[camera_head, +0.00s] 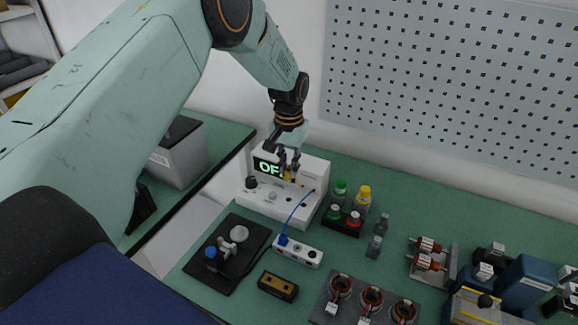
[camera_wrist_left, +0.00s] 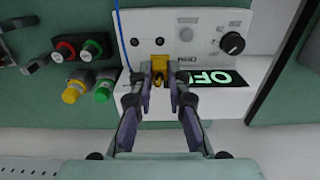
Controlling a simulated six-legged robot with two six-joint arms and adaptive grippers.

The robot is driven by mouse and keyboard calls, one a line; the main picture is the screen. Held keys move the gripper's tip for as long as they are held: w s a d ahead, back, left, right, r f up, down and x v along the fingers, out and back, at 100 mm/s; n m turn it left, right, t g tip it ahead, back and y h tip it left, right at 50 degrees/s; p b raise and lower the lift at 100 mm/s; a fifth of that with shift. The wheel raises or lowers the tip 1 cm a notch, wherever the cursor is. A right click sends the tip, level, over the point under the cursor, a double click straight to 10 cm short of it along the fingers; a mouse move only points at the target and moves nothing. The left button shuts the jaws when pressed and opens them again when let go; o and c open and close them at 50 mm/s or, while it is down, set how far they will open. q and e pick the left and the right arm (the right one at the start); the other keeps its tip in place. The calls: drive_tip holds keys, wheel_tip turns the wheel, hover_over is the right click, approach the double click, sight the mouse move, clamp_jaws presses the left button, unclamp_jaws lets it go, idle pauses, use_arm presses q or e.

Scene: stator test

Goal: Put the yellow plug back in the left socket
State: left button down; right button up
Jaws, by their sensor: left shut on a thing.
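The yellow plug (camera_head: 288,176) is between the fingertips of my left gripper (camera_head: 289,170), in front of the white tester box (camera_head: 262,205). In the left wrist view the yellow plug (camera_wrist_left: 160,62) shows between the purple-grey fingers of my left gripper (camera_wrist_left: 160,76), which is shut on it. The plug overlaps the panel of the tester box (camera_wrist_left: 205,20). I cannot tell whether it touches the panel. The fingers hide part of the panel. My right gripper is not in view.
A blue cable (camera_head: 297,208) runs from the tester to a white strip (camera_head: 312,256) with a blue plug (camera_head: 283,240). A black mat (camera_head: 222,278) and copper-wound parts (camera_head: 371,296) lie nearer.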

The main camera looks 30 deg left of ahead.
use_arm(q)
drive_tip(key=shift+f+b, duration=1.6)
drive_tip(key=shift+f, duration=1.35)
drive_tip(key=shift+f, duration=0.3)
drive_tip(key=shift+f+b, duration=0.35)
drive_tip(key=shift+f, duration=0.5)
drive_tip(key=c, duration=1.2)
unclamp_jaws()
wheel_tip(320, 180, up, 12)
